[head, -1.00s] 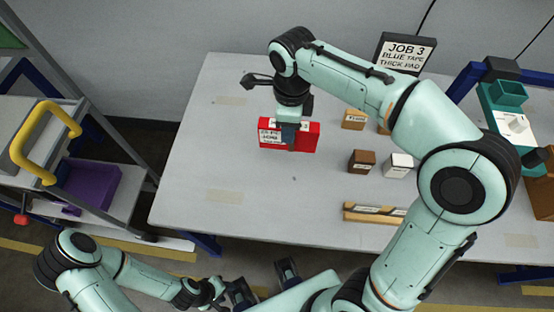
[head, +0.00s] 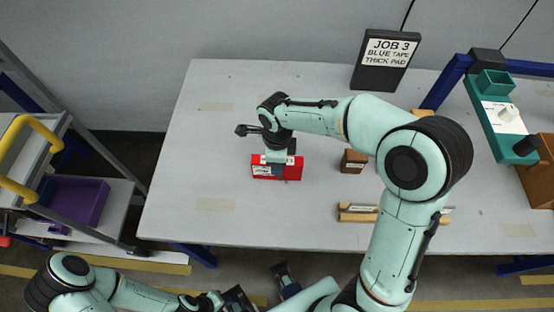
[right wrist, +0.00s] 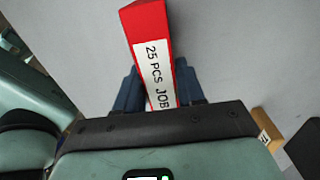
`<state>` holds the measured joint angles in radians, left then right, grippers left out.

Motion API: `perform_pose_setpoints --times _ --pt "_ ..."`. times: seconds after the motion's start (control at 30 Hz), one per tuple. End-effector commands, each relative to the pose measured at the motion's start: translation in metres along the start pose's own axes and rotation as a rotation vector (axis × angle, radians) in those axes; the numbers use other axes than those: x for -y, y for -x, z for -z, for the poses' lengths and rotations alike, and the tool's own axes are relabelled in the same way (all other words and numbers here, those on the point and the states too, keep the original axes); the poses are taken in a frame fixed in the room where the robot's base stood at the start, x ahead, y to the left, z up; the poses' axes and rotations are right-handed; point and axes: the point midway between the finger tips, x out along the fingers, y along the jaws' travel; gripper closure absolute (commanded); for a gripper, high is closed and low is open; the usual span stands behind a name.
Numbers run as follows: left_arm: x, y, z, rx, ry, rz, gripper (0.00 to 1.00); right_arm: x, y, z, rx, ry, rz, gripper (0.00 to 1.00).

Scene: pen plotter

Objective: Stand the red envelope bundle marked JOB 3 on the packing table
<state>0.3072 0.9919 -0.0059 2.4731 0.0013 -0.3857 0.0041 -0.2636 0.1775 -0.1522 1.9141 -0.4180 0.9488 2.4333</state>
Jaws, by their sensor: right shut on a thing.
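The red envelope bundle (head: 293,173) is over the middle-left part of the packing table (head: 190,150) in the head view. My right gripper (head: 277,167) is shut on it from above. In the right wrist view the bundle (right wrist: 146,25) sits between the blue fingers of the right gripper (right wrist: 160,92), its white label reading "25 PCS JOB", the rest hidden. The bundle looks upright; I cannot tell whether its bottom touches the table. My left gripper (head: 262,288) is open and empty, its fingers apart, in front of the table's near edge.
A brown box (head: 353,161) stands right of the bundle and a wooden rack (head: 357,213) lies nearer the front. The JOB 3 sign (head: 386,62) stands at the back. The plotter (head: 505,115) is at the right, a cart with a purple bin (head: 80,203) at the left.

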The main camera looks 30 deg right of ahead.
Motion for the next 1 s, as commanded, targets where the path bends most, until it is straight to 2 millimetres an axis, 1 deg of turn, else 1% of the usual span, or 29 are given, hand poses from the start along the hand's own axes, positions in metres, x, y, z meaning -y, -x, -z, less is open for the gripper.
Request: perform_pose_setpoints --times 0.13,0.27,0.3,0.37,0.63,0.77,0.87,1.0 --pt "0.0 0.0 0.0 0.0 0.0 0.0 0.57 0.0 0.001 0.0 0.001 0.0 0.001 0.96" --pt "0.001 -0.003 0.0 0.001 0.0 0.0 0.57 0.0 -0.003 0.0 0.0 0.0 0.0 0.96" --pt "0.001 -0.003 0.0 0.001 0.0 0.0 0.57 0.0 -0.004 0.0 0.0 0.0 0.0 0.55" --pt "0.001 -0.002 0.0 0.001 0.0 0.0 0.57 0.0 -0.003 0.0 0.0 0.0 0.0 0.36" --pt "0.001 -0.002 0.0 0.001 0.0 0.0 0.57 0.0 -0.002 0.0 0.0 0.0 0.0 0.36" --pt "-0.001 0.002 0.0 -0.001 0.0 0.0 0.57 0.001 0.005 0.0 0.001 0.0 0.002 0.36" --pt "-0.001 0.003 0.0 -0.001 -0.001 0.0 0.57 0.001 0.019 -0.001 0.003 -0.001 0.004 0.36" --pt "-0.003 0.008 0.001 -0.003 -0.001 -0.001 0.57 0.001 0.05 -0.001 0.005 0.0 0.006 0.36"
